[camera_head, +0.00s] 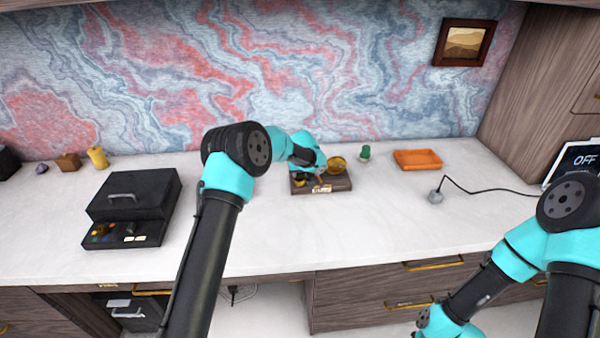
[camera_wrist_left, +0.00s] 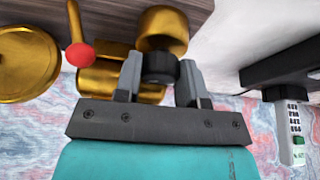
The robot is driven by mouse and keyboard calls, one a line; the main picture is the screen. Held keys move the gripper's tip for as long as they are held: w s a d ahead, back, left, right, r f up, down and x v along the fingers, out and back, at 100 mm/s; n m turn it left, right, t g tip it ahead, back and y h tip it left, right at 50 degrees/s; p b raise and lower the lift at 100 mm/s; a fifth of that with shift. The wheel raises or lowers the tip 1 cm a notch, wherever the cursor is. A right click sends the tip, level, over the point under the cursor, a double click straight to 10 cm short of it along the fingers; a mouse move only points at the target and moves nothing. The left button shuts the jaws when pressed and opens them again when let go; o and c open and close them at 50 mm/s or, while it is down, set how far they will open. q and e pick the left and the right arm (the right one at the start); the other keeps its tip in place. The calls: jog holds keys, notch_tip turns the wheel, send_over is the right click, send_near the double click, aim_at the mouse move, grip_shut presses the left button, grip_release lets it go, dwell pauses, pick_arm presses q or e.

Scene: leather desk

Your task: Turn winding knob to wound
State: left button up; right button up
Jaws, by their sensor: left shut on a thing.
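A small device with a dark wooden base (camera_head: 335,186) stands on the desk in the head view, with a round brass part (camera_head: 338,164) on it. In the left wrist view are its brass cylinders (camera_wrist_left: 163,28), a brass disc (camera_wrist_left: 25,65) and a red-tipped brass lever (camera_wrist_left: 79,54). My left gripper (camera_head: 308,168) reaches the device from the left and hides part of it. In the left wrist view its two fingers are shut on a black knob (camera_wrist_left: 160,67) beside the brass cylinder. Any wound marking is not readable. My right gripper is out of view.
A black case (camera_head: 133,205) stands at left, with a wooden block (camera_head: 68,162) and a yellow bottle (camera_head: 97,157) behind it. Right of the device are a green item (camera_head: 365,152), an orange tray (camera_head: 418,159), a grey plug-like piece (camera_head: 435,196) with a cable, and an OFF screen (camera_head: 580,160).

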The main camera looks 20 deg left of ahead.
pick_arm(q)
jog(key=shift+m+t+h, duration=0.3)
jog(key=shift+m+h, duration=0.4)
jog(key=shift+m, duration=1.3)
jog(key=o, duration=0.9)
jog(key=shift+o, duration=0.2)
jog(key=v, duration=1.7)
jog(key=shift+r, duration=0.25)
jog(key=shift+s+f, duration=0.1)
